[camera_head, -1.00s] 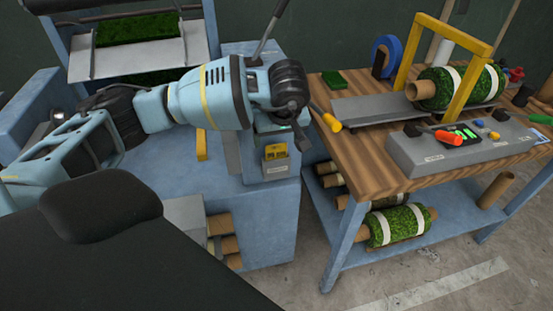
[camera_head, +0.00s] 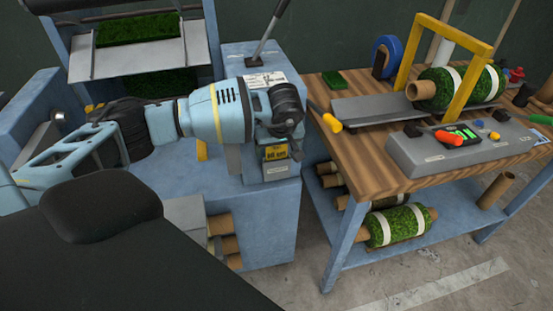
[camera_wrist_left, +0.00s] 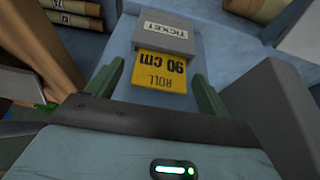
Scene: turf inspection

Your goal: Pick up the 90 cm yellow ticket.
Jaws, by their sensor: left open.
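The yellow ticket (camera_head: 276,153) sticks out of a grey ticket slot on the front of the blue machine, below my left gripper. In the left wrist view the ticket (camera_wrist_left: 160,72) reads "ROLL 90 cm", and its far edge meets the grey block marked "TICKET" (camera_wrist_left: 167,34). My left gripper (camera_wrist_left: 157,71) is open. Its two green fingers stand on either side of the ticket, with visible gaps, and it does not hold it. In the head view the left gripper (camera_head: 288,138) hangs just above the ticket, with its fingertips hard to make out. My right gripper is not in view.
A lever (camera_head: 268,32) rises from the blue machine (camera_head: 270,215) behind the arm. A wooden workbench (camera_head: 370,165) stands to the right with a turf roll (camera_head: 448,86), a yellow frame (camera_head: 468,75) and a grey control box (camera_head: 445,150). Cardboard tubes (camera_head: 222,223) lie below left.

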